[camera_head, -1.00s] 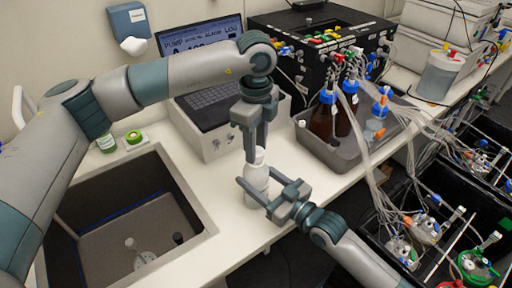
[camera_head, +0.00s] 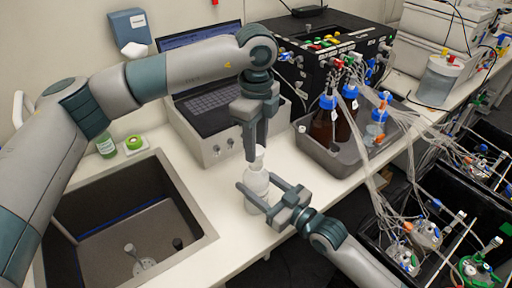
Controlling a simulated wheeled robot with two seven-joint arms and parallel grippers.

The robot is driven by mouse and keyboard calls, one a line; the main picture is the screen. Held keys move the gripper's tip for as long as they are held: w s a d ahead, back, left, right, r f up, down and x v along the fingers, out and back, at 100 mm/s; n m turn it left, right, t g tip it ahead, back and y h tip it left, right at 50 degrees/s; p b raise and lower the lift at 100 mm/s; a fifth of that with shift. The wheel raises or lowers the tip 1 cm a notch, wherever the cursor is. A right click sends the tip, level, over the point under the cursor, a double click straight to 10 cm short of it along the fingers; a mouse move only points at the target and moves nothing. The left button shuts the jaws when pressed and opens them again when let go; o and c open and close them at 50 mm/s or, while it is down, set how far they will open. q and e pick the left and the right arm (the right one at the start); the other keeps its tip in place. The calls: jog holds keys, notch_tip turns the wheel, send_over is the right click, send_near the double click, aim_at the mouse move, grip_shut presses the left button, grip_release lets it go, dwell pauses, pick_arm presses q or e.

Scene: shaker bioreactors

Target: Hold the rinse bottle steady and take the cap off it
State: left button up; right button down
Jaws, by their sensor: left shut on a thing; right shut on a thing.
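The white rinse bottle (camera_head: 257,184) stands upright on the white counter, right of the sink. My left gripper (camera_head: 256,155) points straight down from above, and its fingers are shut on the cap (camera_head: 260,152) at the bottle's top. The fingers hide much of the cap, so I cannot tell whether it is loose from the neck. My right gripper (camera_head: 257,196) comes in from the lower right and is shut around the bottle's body, one finger on each side.
A sink (camera_head: 130,225) lies to the left. A laptop (camera_head: 207,95) on a grey box stands behind. Black reactor bins (camera_head: 440,190) lie beyond the counter's right edge.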

pick_arm(q)
jog(key=shift+r, duration=1.35)
pick_arm(e)
jog(key=c, duration=0.6)
grip_release()
pick_arm(q)
jog(key=shift+f, duration=0.25)
pick_arm(e)
jog(key=shift+s+d+f, duration=0.1)
jog(key=shift+s+d, duration=0.3)
pick_arm(q)
notch_tip(320, 180, down, 3)
jog(key=b, duration=0.3)
jog(key=shift+r, duration=0.1)
pick_arm(e)
jog(key=shift+v, duration=5.45)
